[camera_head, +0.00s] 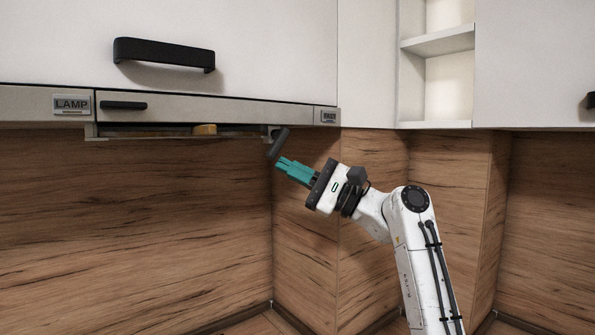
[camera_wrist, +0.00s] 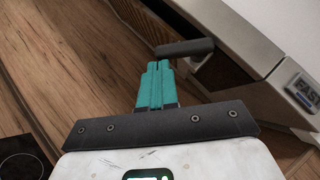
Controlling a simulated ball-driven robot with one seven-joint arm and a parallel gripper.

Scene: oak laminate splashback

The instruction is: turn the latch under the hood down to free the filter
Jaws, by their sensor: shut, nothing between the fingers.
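The latch (camera_head: 278,142) is a dark grey bar under the right end of the hood (camera_head: 210,108), tilted in the head view. It also shows in the wrist view (camera_wrist: 185,48), just beyond my fingertips. My gripper (camera_head: 281,164) has teal fingers, shut and empty, pointing up and left just below the latch. In the wrist view the fingertips (camera_wrist: 159,65) lie close to the latch; I cannot tell whether they touch. The filter (camera_head: 150,130) shows only as a thin edge under the hood, with a tan block (camera_head: 205,129) at its front.
A LAMP label (camera_head: 72,104) and a second small label (camera_head: 328,116) sit on the hood front. White cabinets (camera_head: 230,40) and an open shelf (camera_head: 437,60) are above. The wood splashback (camera_head: 130,220) is behind. A dark hob corner (camera_wrist: 22,165) shows low in the wrist view.

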